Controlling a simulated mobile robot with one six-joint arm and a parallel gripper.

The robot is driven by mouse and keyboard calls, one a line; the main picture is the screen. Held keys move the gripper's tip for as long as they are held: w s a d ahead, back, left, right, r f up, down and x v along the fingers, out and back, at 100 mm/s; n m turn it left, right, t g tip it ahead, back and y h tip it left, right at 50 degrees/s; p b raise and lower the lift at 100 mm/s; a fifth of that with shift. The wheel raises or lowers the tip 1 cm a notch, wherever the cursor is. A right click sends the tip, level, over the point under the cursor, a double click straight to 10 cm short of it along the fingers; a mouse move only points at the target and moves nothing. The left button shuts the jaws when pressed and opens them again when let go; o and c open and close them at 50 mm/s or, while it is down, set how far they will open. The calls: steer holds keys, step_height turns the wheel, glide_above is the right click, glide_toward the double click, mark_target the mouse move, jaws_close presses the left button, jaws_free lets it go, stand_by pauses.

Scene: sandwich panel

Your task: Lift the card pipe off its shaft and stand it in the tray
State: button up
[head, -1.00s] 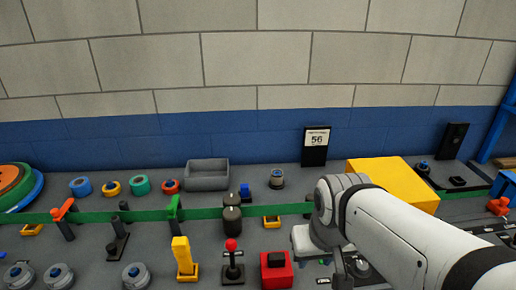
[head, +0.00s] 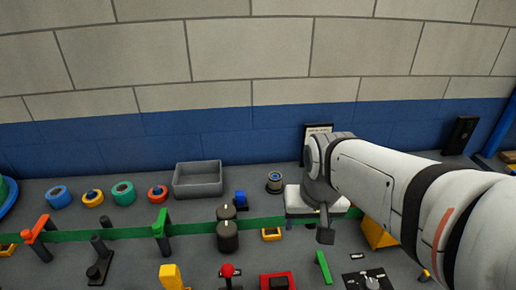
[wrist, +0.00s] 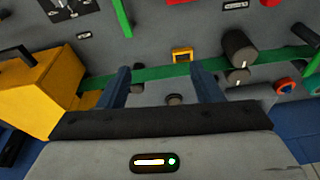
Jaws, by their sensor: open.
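The card pipe seems to be the short, dark tan-rimmed cylinder (head: 274,183) on the panel, right of the tray, with a bluish centre that may be its shaft. The grey rectangular tray (head: 198,190) stands open and looks empty. In the wrist view a small round brownish end (wrist: 174,99), probably the pipe, shows low between the fingers. My gripper (wrist: 164,78) is open, with its two blue fingers on either side of that end and nothing seen held. In the head view my white wrist is just right of the pipe; the fingertips are hard to make out.
A green strip (head: 130,233) crosses the panel. Coloured rings (head: 122,193) lie left of the tray. A yellow box (wrist: 35,95) shows in the wrist view.

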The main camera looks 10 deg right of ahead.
steer(key=shift+o, duration=0.9)
steer(key=w+r+m+p, duration=0.1)
steer(key=w+r+m, duration=0.1)
steer(key=w, duration=0.5)
steer(key=shift+w+g, duration=0.15)
steer(key=shift+g, duration=0.15)
steer(key=m+g+p, duration=0.2)
steer(key=m+p, duration=0.5)
steer(key=m, duration=0.3)
glide_above(275, 176)
steer(key=f, duration=1.4)
steer(key=shift+a, duration=0.2)
steer(key=f+p, duration=0.1)
steer(key=f, duration=0.4)
steer(key=f+p, duration=0.1)
steer(key=f, duration=0.2)
steer(key=shift+d+p, duration=0.25)
steer(key=shift+p, duration=0.05)
steer(key=c, duration=1.1)
